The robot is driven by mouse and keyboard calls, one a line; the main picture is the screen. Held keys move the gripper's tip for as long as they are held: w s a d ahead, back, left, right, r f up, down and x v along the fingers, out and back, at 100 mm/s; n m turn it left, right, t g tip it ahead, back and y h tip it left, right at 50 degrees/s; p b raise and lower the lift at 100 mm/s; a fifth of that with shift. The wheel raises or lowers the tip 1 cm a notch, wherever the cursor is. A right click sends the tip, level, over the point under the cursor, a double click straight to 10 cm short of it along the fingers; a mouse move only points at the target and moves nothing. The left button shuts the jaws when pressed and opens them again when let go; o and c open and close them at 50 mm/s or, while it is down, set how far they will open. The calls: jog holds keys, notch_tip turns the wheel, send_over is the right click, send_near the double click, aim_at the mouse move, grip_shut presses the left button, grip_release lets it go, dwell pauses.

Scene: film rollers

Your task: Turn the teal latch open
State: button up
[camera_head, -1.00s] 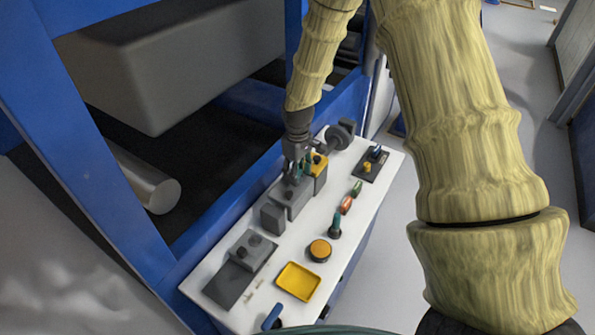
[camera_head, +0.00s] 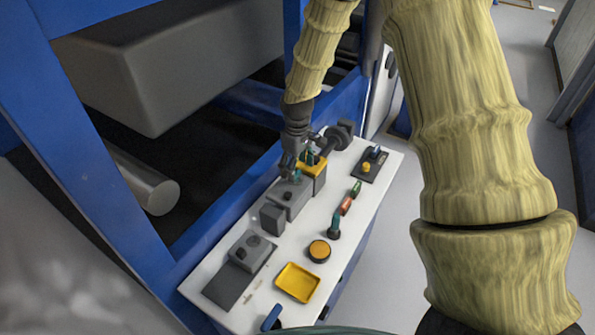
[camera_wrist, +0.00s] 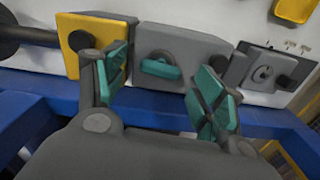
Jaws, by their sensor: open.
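The teal latch (camera_wrist: 160,69) is a small oval knob on the front of a grey block (camera_wrist: 195,45). It lies roughly crosswise in the wrist view. My gripper (camera_wrist: 161,72) is open, with one teal-padded finger to the left of the latch and the other to the right. Neither finger appears to touch it. In the head view my gripper (camera_head: 301,164) hangs over the back edge of the white table beside the grey block (camera_head: 292,200). The latch itself cannot be made out there.
A yellow block (camera_wrist: 78,40) with a dark knob stands left of the grey block. A grey unit with a round dial (camera_wrist: 262,74) is to the right. In the head view a yellow tray (camera_head: 297,283) and an orange button (camera_head: 319,251) sit nearer. A blue frame (camera_head: 215,228) borders the table.

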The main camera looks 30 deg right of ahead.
aim_at(298, 174)
notch_tip(298, 174, up, 10)
jog(key=shift+f, duration=0.25)
dwell(0.6)
